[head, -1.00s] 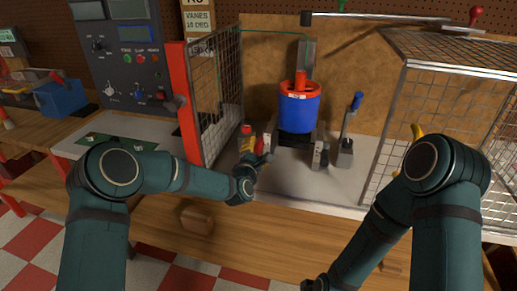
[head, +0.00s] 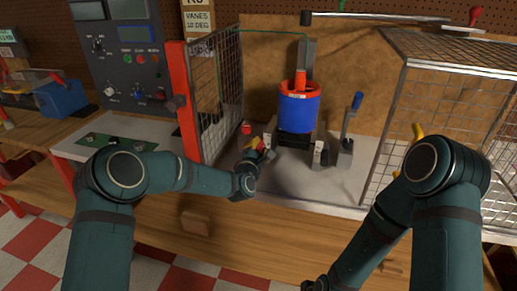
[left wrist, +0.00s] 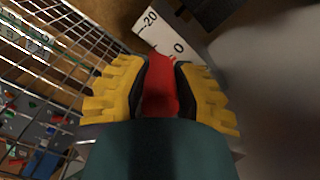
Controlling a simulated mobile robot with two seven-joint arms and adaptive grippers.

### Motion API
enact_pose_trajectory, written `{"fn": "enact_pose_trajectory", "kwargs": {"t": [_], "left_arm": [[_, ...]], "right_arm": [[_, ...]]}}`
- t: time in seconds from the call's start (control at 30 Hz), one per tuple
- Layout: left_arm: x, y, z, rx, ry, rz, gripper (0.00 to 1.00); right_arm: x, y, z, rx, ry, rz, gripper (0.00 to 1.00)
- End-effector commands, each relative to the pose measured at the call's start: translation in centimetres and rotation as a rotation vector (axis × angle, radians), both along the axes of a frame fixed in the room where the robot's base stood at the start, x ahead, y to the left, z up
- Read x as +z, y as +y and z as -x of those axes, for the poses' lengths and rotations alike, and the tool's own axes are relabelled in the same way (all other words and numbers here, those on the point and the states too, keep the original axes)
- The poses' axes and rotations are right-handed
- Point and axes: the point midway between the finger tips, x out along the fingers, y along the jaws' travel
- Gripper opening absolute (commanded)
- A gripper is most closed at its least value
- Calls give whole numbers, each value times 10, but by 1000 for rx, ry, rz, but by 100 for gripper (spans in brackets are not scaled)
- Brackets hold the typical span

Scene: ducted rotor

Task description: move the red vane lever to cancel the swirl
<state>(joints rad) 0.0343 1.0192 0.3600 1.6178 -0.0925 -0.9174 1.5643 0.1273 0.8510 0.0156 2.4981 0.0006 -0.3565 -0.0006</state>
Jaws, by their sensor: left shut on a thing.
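The red vane lever (left wrist: 160,88) fills the gap between the yellow-padded fingers of my left gripper (left wrist: 160,92) in the left wrist view. The gripper is shut on it. A white scale card (left wrist: 158,30) marked -20 and 0 lies just beyond the lever's far end. In the head view my left gripper (head: 257,151) is at the left front of the blue and red ducted rotor (head: 298,108), and largely covers the lever. A red knob (head: 246,128) shows just behind it. My right gripper is at most a dark piece at the bottom edge; its fingers are unclear.
A blue-handled lever (head: 350,115) stands right of the rotor. Mesh guards rise at left (head: 215,90) and right (head: 450,110). A control panel (head: 125,60) is at the back left.

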Motion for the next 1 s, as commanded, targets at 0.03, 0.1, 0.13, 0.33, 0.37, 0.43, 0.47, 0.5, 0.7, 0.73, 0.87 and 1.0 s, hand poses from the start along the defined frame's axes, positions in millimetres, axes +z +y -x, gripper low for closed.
{"fn": "enact_pose_trajectory", "kwargs": {"t": [0.03, 0.1, 0.13, 0.33, 0.37, 0.43, 0.47, 0.5, 0.7, 0.73, 0.87, 1.0], "left_arm": [[-8, 1, 0, 1, 3, 0, 0], [-15, 1, -1, 1, 5, 2, 0], [-19, 1, -1, 1, 6, 1, 0], [-32, -1, -3, -1, 9, -1, 0], [-32, -1, -3, -1, 9, -1, 0], [-32, -1, -3, -2, 10, -1, 0], [-32, -1, -3, -2, 10, -2, 0], [-33, -1, -3, -1, 11, -2, 0], [-32, -1, -3, -1, 9, -2, 59], [-32, -1, -3, -1, 8, -1, 59], [-31, -1, -3, -1, 7, -1, 59], [-30, -1, -3, -1, 5, -1, 59]], "right_arm": [[-7, 0, -1, -1, -2, 0, 47], [-13, 0, -2, -1, -5, 1, 47], [-16, 0, -3, -1, -6, 1, 47], [-15, -1, -3, -2, -8, 2, 47], [-15, 0, -3, -2, -8, 2, 47], [-14, 0, -3, -2, -8, 1, 47], [-14, 0, -3, -2, -8, 1, 47], [-14, 0, -3, -2, -8, 1, 47], [-14, 0, -3, -2, -7, 1, 47], [-14, 0, -3, -2, -7, 1, 47], [-14, 0, -3, -2, -7, 1, 47], [-14, 0, -3, -2, -7, 1, 47]]}}
